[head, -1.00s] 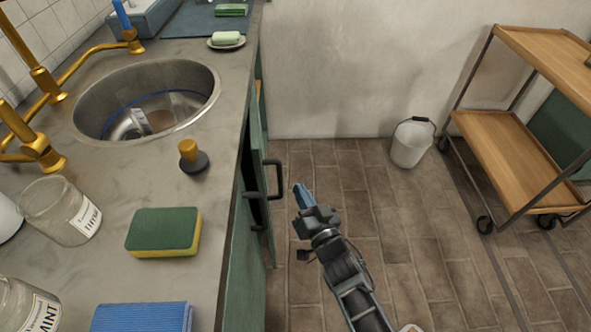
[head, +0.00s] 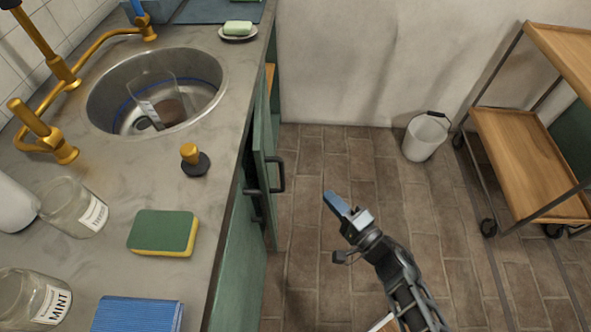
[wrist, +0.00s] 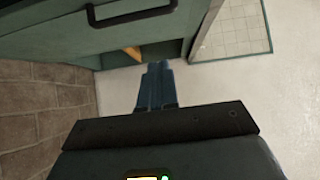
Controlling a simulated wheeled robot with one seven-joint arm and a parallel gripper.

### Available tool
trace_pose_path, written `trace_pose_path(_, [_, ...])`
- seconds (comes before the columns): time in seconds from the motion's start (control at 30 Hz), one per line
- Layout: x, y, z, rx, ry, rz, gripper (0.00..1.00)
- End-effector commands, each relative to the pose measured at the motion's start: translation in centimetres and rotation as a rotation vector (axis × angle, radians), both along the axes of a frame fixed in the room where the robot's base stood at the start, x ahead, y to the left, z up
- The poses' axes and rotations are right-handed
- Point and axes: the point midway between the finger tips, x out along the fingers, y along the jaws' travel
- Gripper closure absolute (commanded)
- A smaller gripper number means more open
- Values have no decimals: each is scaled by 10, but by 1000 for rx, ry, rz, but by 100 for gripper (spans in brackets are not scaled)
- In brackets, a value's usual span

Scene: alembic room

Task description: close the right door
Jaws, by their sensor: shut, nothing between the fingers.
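The right door (head: 264,165) is the farther green cabinet door under the counter. It stands ajar, swung out from the cabinet front, with a dark handle (head: 281,174) on its outer face. In the wrist view, a green panel with a dark handle (wrist: 132,15) crosses the top, and a wooden piece shows in an opening beside it. The nearer green door (head: 241,270) is below, its handle partly hidden. My gripper (head: 331,198) is shut and empty, with blue fingertips, right of the ajar door and apart from it. The fingers (wrist: 157,72) also show in the wrist view.
The counter (head: 180,215) holds a sink (head: 155,95), a sponge (head: 163,231), jars and a blue cloth (head: 137,314). A white bucket (head: 425,137) and a wooden-shelved trolley (head: 530,165) stand at the right. The tiled floor between is clear.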

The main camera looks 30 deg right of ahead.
Motion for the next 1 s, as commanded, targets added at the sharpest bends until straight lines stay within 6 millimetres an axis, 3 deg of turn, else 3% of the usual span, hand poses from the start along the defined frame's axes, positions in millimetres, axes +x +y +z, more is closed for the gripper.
trace_pose_path(0.5, [95, 5, -2, -5, -3, -2, 100])
trace_pose_path(0.7, [110, 24, -2, -3, -2, -2, 100])
trace_pose_path(1.0, [119, 36, -1, -3, -1, -2, 100])
